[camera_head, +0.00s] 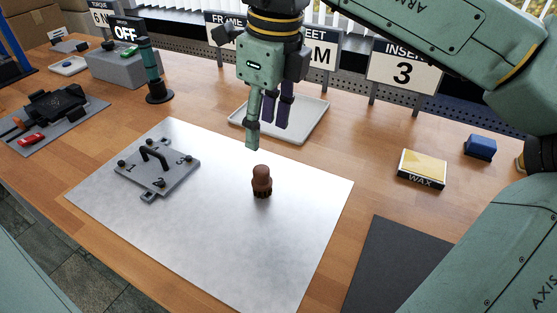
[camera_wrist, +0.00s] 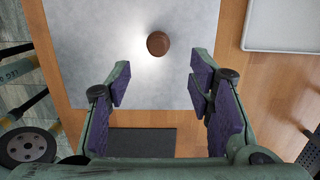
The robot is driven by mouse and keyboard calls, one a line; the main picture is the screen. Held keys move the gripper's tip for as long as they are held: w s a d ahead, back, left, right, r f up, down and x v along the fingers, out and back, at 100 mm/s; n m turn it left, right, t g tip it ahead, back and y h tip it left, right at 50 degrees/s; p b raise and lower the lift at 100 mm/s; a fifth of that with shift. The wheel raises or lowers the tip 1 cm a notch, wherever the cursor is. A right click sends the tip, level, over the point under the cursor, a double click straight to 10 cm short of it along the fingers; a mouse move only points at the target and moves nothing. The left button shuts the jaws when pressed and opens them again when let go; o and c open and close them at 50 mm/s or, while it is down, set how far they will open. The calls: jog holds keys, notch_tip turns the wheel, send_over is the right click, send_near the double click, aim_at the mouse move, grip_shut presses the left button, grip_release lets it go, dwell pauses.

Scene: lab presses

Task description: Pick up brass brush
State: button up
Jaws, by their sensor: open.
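A small brush with a rounded brown handle and dark bristles, likely the brass brush (camera_head: 262,181), stands upright, bristles down, on the silver metal sheet (camera_head: 215,240). In the wrist view the brush (camera_wrist: 158,43) shows from above as a brown round top, beyond the fingertips and roughly between their lines. My gripper (camera_head: 267,128) is open and empty, pointing down above the sheet, higher than the brush and apart from it. In the wrist view the purple-padded fingers of my gripper (camera_wrist: 160,80) are spread wide.
A grey numbered plate with a handle (camera_head: 157,170) lies on the sheet to the left. A white tray (camera_head: 310,133) sits behind my gripper. A yellow wax box (camera_head: 422,168), blue block (camera_head: 480,147) and dark mat (camera_head: 395,265) are at right. Signs stand along the back.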

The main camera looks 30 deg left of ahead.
send_over(261, 168)
jog(key=f, duration=0.4)
jog(key=shift+s+d+f, duration=0.1)
jog(key=shift+d+f, duration=0.2)
jog(key=shift+a+f+p, duration=0.2)
jog(key=shift+f+p, duration=0.85)
jog(key=shift+f, duration=1.95)
jog(key=shift+c, duration=0.5)
jog(key=c, duration=1)
jog(key=shift+r, duration=0.1)
jog(key=shift+r, duration=0.45)
notch_tip(261, 168, up, 2)
jog(key=shift+r+b, duration=0.1)
jog(key=shift+b, duration=0.55)
jog(key=s+b, duration=0.1)
jog(key=s, duration=0.4)
jog(key=s+r+b, duration=0.1)
jog(key=s, duration=0.4)
jog(key=s+b, duration=0.2)
jog(key=s, duration=0.4)
jog(key=shift+d+r, duration=0.25)
jog(key=shift+r, duration=0.15)
